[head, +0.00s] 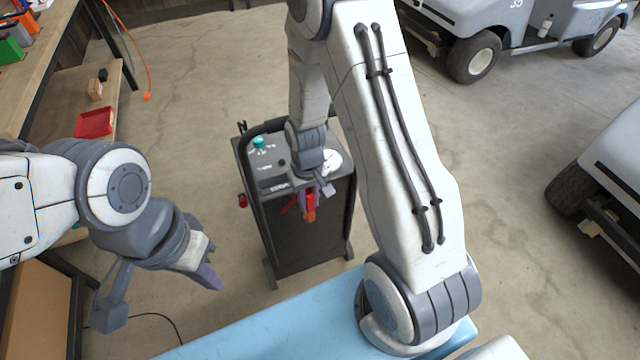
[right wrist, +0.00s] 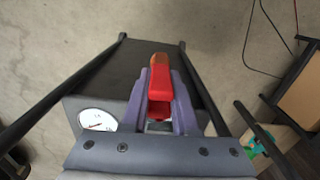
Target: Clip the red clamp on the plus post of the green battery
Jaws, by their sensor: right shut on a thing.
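My right gripper (head: 318,188) is shut on the red clamp (right wrist: 160,82), which sits between the two purple fingers in the right wrist view. In the head view the clamp (head: 309,204) hangs in front of the dark charger cart's top panel. My left gripper (head: 158,292) is open and empty at the lower left, its fingers wide apart. A green block (head: 10,49) on the workbench is cut off by the left edge. It may be the green battery, but I cannot make out its posts.
The charger cart (head: 305,235) has a black handle frame, a teal knob (head: 258,142) and a white gauge (right wrist: 97,119). The workbench (head: 45,62) carries orange items; a red tray (head: 95,122) lies on its lower shelf. White carts stand right.

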